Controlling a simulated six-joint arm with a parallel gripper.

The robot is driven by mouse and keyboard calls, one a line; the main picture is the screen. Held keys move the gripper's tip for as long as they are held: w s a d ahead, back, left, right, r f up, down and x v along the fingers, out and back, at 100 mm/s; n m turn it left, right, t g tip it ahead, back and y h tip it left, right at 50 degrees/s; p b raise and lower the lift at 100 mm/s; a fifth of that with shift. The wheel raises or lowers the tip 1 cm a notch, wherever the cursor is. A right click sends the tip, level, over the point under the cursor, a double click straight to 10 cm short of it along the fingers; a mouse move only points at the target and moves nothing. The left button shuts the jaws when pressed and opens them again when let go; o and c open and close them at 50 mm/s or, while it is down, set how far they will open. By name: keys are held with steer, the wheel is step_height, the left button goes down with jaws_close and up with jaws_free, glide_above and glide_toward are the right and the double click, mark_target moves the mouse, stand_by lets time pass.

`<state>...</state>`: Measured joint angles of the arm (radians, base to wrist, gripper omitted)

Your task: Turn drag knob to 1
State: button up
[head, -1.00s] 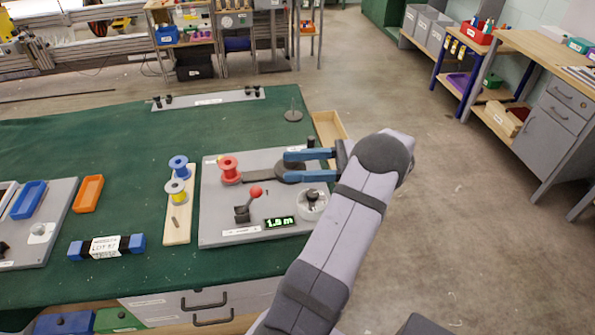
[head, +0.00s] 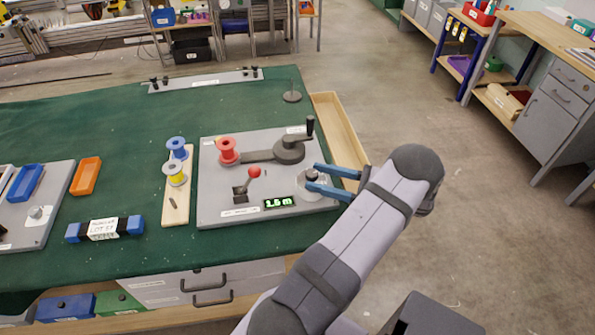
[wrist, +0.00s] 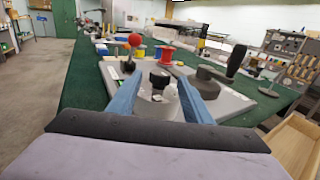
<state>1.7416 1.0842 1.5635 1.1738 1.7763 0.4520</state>
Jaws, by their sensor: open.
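The drag knob is a small black knob (head: 312,174) on a pale round dial (head: 309,186) at the right front of the grey panel (head: 215,211). In the wrist view the black knob (wrist: 160,77) stands between my two blue fingers, slightly beyond their tips. My gripper (head: 310,179) is open, with its fingers on either side of the knob at the panel's right edge. I cannot tell whether a finger touches it. The dial's marks are too small to read.
A red-balled lever (head: 254,172), a display reading about 1.5 m (head: 279,203), a red spool (head: 227,152) and a crank (head: 289,149) share the panel. Blue (head: 177,148) and yellow (head: 175,174) spools stand left. A wooden tray (head: 338,126) lies right of the panel.

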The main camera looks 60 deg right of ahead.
mark_target(305, 175)
steer(key=shift+p+x, duration=1)
steer(key=shift+x, duration=2.4)
steer(key=c, duration=1.1)
steer(key=shift+o, duration=0.2)
steer(key=shift+f+y+b, duration=0.1)
steer(key=shift+y+b, duration=0.2)
steer(key=shift+s+a+f+n+g+y+b, duration=0.15)
steer(key=shift+n+g+y+b, duration=0.35)
steer(key=shift+n+y+b, duration=0.5)
steer(key=n+g+y+b, duration=0.1)
steer(key=n+y+b, duration=0.1)
steer(key=y, duration=0.1)
steer(key=shift+s+a+g, duration=0.15)
steer(key=shift+a+g, duration=0.25)
steer(key=shift+s+a+r+n+g+y, duration=0.1)
steer(key=shift+r+n+g+y, duration=0.15)
steer(key=shift+n+g+y, duration=0.2)
